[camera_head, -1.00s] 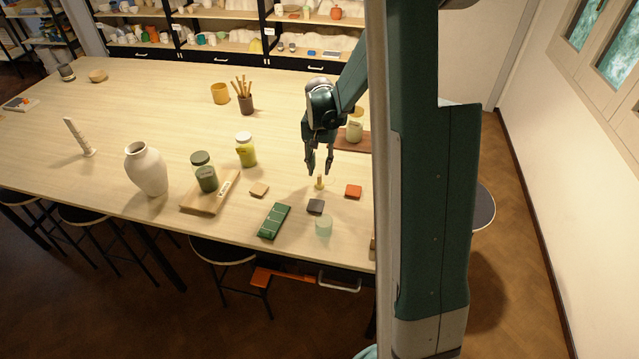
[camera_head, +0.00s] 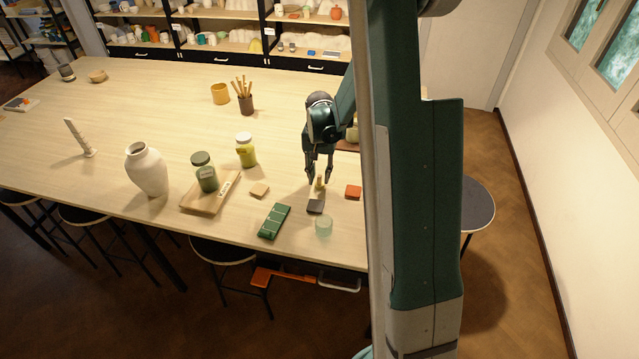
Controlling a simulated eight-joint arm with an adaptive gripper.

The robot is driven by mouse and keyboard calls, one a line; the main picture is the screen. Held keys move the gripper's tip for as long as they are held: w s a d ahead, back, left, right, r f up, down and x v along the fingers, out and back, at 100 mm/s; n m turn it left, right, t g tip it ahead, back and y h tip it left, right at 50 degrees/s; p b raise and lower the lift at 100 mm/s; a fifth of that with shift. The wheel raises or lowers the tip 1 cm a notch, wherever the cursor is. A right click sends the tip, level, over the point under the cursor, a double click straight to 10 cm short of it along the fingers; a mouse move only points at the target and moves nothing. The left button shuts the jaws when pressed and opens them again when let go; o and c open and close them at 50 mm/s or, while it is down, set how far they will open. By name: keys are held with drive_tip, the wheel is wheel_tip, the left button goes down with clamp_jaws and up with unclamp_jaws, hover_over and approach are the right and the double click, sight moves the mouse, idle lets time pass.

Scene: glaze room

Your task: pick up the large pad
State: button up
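Several flat pad-like pieces lie near the table's front edge: a long dark green one with pale bands (camera_head: 274,220), a dark grey square (camera_head: 316,206), an orange-red square (camera_head: 353,192) and a tan square (camera_head: 259,190). The green one looks largest; I cannot tell for certain which is called the large pad. My gripper (camera_head: 318,177) points down with its fingers apart, above and just behind the grey square. A small yellow upright piece (camera_head: 319,183) stands by the fingertips, partly hidden; I cannot tell whether they touch it. Nothing is seen held.
A pale green translucent cup (camera_head: 323,227) stands right of the green piece. A wooden board (camera_head: 222,201) with a dark green jar (camera_head: 205,172), a yellow jar (camera_head: 246,150) and a white vase (camera_head: 147,169) stand to the left. My arm hides the table's right end.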

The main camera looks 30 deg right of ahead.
drive_tip(key=shift+f, duration=0.55)
clamp_jaws()
